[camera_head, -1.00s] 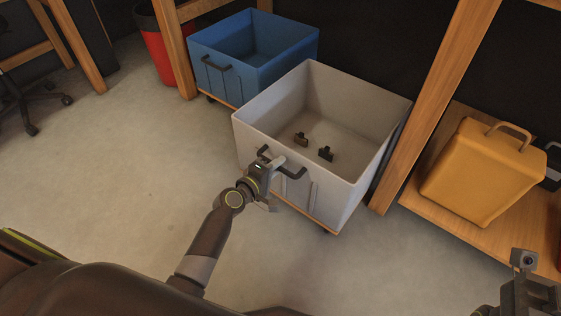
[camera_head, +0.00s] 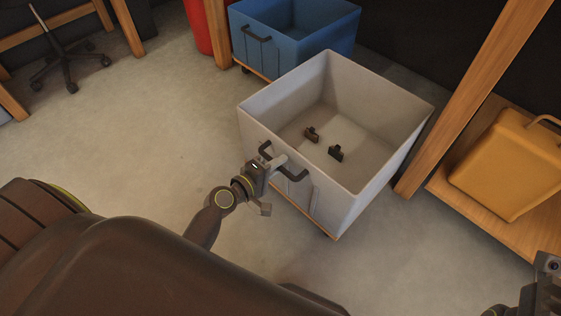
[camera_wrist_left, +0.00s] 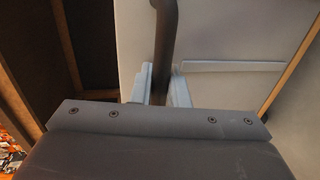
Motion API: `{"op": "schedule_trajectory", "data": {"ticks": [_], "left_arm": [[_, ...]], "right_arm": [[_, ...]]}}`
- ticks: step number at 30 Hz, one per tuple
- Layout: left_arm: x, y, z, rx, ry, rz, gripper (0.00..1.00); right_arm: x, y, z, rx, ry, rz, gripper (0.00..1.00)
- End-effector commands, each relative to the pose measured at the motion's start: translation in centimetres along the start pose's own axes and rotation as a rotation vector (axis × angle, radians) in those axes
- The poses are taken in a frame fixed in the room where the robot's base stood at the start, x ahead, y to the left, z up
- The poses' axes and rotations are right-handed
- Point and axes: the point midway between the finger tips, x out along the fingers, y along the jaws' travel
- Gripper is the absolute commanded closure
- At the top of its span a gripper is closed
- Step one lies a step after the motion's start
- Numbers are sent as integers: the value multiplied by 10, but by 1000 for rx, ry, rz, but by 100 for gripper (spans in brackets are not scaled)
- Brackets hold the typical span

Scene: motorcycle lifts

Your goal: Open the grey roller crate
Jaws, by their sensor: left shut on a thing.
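The grey roller crate (camera_head: 338,205) is an open-topped bin in the middle of the head view. Its front wall carries a dark bar handle (camera_head: 296,176). My left gripper (camera_head: 274,168) is shut on this handle. In the left wrist view its two pale fingers (camera_wrist_left: 160,88) sit on both sides of the dark handle bar (camera_wrist_left: 166,35), with the crate's pale wall (camera_wrist_left: 225,35) behind. Two small dark objects (camera_head: 323,143) lie on the crate's floor. My right gripper (camera_head: 535,290) is partly cut off at the lower right corner, and its jaws are not clear.
A blue crate (camera_head: 262,50) stands behind, left of the grey one. A wooden post (camera_head: 470,100) rises close to the grey crate's right side. A yellow case (camera_head: 510,165) rests on a wooden shelf (camera_head: 470,210) at right. The concrete floor (camera_head: 130,130) at left is clear.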

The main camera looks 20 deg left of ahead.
Motion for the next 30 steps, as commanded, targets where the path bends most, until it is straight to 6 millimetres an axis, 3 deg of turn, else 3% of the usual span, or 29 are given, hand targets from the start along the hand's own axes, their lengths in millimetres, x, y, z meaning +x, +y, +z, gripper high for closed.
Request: {"op": "schedule_trajectory", "data": {"ticks": [5,6,11,23,30], "left_arm": [[0,0,0,0,0,-1,100],[0,0,0,1,0,-1,84],[0,0,0,1,0,-1,66],[-1,0,0,1,0,0,66],[-31,0,0,1,1,-4,66]], "right_arm": [[0,0,0,0,-1,0,64],[0,0,0,0,-2,0,64],[-1,0,0,-1,-7,-1,64],[-2,0,0,-2,-14,-3,64],[3,1,0,3,-13,-6,64]]}}
